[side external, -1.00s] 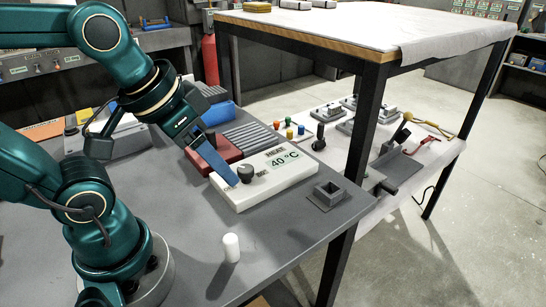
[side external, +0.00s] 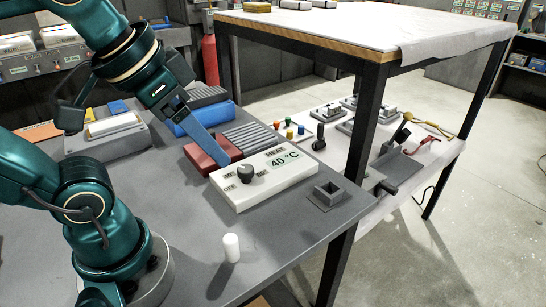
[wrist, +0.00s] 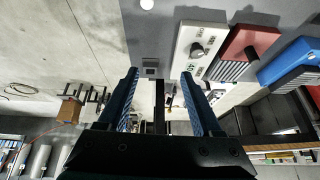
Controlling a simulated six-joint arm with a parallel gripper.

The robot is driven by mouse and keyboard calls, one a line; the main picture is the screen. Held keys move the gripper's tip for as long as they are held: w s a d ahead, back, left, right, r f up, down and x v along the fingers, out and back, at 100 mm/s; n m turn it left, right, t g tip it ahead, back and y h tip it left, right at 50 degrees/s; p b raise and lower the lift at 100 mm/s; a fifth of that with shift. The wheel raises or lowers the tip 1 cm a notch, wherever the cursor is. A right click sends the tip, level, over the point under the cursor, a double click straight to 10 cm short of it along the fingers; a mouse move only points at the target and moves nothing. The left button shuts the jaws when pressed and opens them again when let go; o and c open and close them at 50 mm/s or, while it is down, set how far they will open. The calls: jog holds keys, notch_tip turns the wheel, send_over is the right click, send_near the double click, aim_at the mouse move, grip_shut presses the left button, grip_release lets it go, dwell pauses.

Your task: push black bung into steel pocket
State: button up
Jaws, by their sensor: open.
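The steel pocket (side external: 328,195) is a grey square block with an opening in its top, on a flat plate near the bench's right edge. It also shows small in the wrist view (wrist: 150,68), between my fingers in the picture. My gripper (side external: 216,152) is above the red block and the white heat box, its fingers slanting down. In the wrist view my gripper (wrist: 160,75) has its two blue fingers wide apart with nothing held.
The white heat box (side external: 273,182) has a dark dial (side external: 245,173) and reads 40 °C. A white cylinder (side external: 231,248) stands upright at the front. A red block (side external: 205,158) and a blue bin (side external: 195,122) lie behind. A table leg (side external: 367,120) rises beyond the pocket.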

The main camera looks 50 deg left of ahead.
jog(key=w+a+m+y, duration=0.4)
jog(key=a+m+y, duration=0.2)
jog(key=a+m, duration=0.45)
jog(key=w+a+m+y, duration=0.4)
jog(key=a+m+y, duration=0.2)
jog(key=a+m, duration=0.5)
jog(key=shift+m, duration=0.85)
jog(key=f, duration=1.3)
jog(key=shift+w+d+f, duration=0.2)
jog(key=shift+w+d, duration=0.05)
jog(key=shift+d, duration=0.05)
jog(key=shift+a+f+t, duration=0.1)
jog(key=shift+f+t, duration=0.2)
jog(key=shift+f, duration=0.05)
jog(key=shift+x, duration=2.45)
grip_shut()
